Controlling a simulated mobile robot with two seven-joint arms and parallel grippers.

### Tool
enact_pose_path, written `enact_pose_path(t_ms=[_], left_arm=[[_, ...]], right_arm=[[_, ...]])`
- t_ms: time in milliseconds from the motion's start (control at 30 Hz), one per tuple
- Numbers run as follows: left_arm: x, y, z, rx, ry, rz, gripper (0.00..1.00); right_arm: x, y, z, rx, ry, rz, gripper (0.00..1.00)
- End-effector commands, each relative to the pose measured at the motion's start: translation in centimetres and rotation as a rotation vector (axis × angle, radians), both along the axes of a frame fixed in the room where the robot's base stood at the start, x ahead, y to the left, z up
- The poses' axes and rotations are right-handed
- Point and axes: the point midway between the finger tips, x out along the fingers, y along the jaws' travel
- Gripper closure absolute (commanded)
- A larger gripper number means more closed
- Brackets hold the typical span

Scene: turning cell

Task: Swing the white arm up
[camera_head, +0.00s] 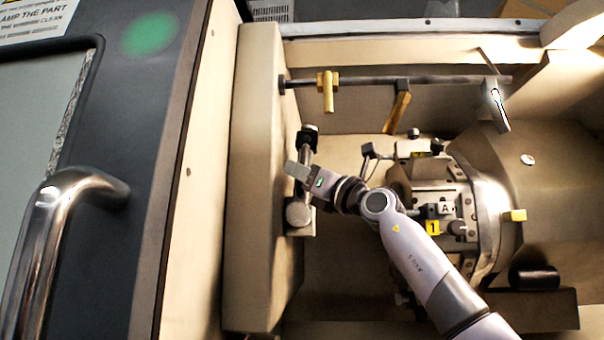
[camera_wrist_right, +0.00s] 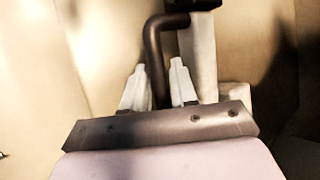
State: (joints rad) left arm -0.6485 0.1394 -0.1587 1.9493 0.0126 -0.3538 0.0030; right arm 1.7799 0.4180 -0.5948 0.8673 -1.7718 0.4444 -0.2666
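The white arm (camera_head: 306,158) stands at the inner face of the left wall, above a pale mounting block (camera_head: 299,214), with a dark piece (camera_head: 309,130) at its far end. In the right wrist view the white arm (camera_wrist_right: 203,62) shows behind a dark bent rod (camera_wrist_right: 155,60), which curves right at its top. My right gripper (camera_head: 297,172) is at the arm and partly covers it. In the wrist view its two pale fingers (camera_wrist_right: 159,84) stand on either side of the rod, with small gaps; contact is not clear. My left gripper is out of view.
The chuck and tooling (camera_head: 440,195) are close to the right of my wrist. A horizontal bar (camera_head: 440,80) at the back carries a yellow handle (camera_head: 328,92) and hanging flaps. A door with a metal handle (camera_head: 45,235) is at the left.

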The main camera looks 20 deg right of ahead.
Motion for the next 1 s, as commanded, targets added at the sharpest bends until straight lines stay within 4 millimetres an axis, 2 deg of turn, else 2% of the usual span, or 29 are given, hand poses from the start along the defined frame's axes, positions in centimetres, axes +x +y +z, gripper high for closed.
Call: enact_pose_path(t_ms=[167,400,633,967,1000], left_arm=[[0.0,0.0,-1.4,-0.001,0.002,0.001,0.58],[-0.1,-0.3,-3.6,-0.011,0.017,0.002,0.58],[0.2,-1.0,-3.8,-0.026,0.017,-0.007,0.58],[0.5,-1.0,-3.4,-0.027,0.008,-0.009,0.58],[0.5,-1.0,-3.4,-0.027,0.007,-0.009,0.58]], right_arm=[[-1.0,-0.6,-0.9,-0.002,-0.002,-0.003,0.73],[-3.4,-1.7,-2.5,-0.002,-0.002,-0.003,0.73],[-5.3,-2.6,-3.3,-0.002,-0.002,-0.002,0.73],[-5.6,-2.7,-3.3,0.000,0.001,0.000,0.73],[-5.6,-2.7,-3.3,0.000,0.001,0.000,0.76]])
